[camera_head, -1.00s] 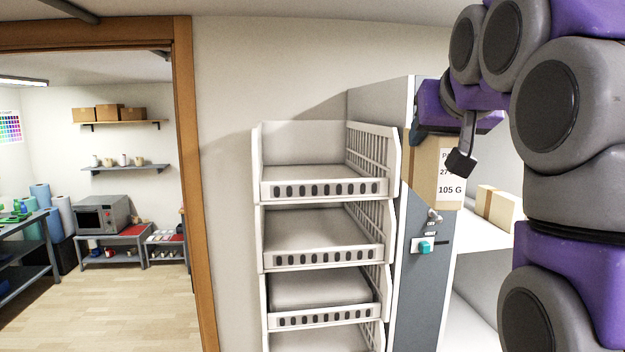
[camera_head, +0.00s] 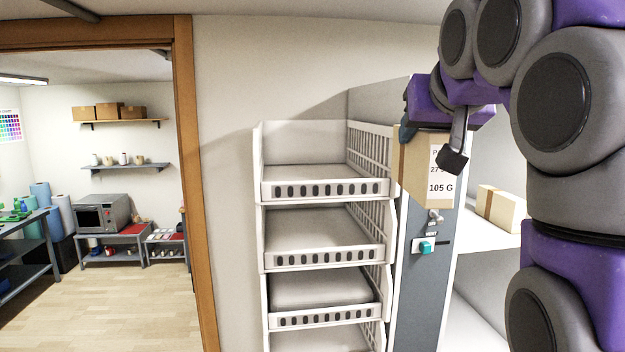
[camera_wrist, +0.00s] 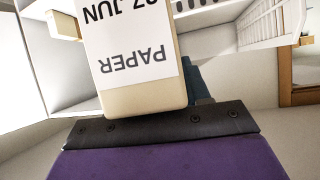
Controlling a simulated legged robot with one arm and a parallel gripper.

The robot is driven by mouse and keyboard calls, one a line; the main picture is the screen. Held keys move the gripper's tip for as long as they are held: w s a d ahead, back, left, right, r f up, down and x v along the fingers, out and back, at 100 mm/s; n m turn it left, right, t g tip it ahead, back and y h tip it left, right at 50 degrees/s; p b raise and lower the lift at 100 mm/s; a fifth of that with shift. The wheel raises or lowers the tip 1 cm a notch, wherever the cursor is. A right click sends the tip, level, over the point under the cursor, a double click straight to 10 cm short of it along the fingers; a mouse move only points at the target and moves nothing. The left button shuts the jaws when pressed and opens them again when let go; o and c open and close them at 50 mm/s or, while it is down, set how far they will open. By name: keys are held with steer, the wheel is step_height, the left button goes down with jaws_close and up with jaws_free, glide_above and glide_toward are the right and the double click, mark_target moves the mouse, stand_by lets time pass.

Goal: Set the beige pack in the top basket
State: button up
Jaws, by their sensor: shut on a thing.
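The beige pack (camera_head: 416,172) with a white paper label is held upright in my gripper (camera_head: 440,145), to the right of the basket stack. In the wrist view the pack (camera_wrist: 150,97) fills the top middle, its label upside down. My gripper is shut on the pack's upper part; one finger shows over its front in the head view. The top basket (camera_head: 325,189) is white, open-topped and looks empty. The pack is beside its right side wall at about the same height. In the wrist view a slatted basket wall (camera_wrist: 262,25) shows at the upper right.
Several more white baskets, such as the second one (camera_head: 320,258), are stacked below. A grey cabinet panel with a teal switch (camera_head: 426,248) stands right of the stack. Another beige pack (camera_head: 500,210) lies on a shelf behind. A wooden door frame (camera_head: 190,150) is at left.

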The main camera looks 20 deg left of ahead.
steer(key=shift+s+a+r, duration=0.15)
steer(key=shift+s+r, duration=0.35)
steer(key=shift+s, duration=0.05)
steer(key=shift+s+a, duration=0.15)
steer(key=shift+a, duration=0.05)
steer(key=shift+s+a+r+y+p, duration=0.1)
steer(key=shift+s+a+y+p, duration=0.05)
steer(key=shift+a, duration=0.25)
steer(key=shift+s+a+y+p, duration=0.1)
steer(key=shift+a+y+p, duration=0.05)
steer(key=shift+a, duration=0.2)
steer(key=shift+s+r+n, duration=0.15)
steer(key=shift+s+n, duration=0.1)
steer(key=shift+n, duration=0.05)
steer(key=shift+a, duration=0.35)
steer(key=shift+s+a+r, duration=0.15)
steer(key=shift+s+a, duration=0.05)
steer(key=shift+a, duration=0.05)
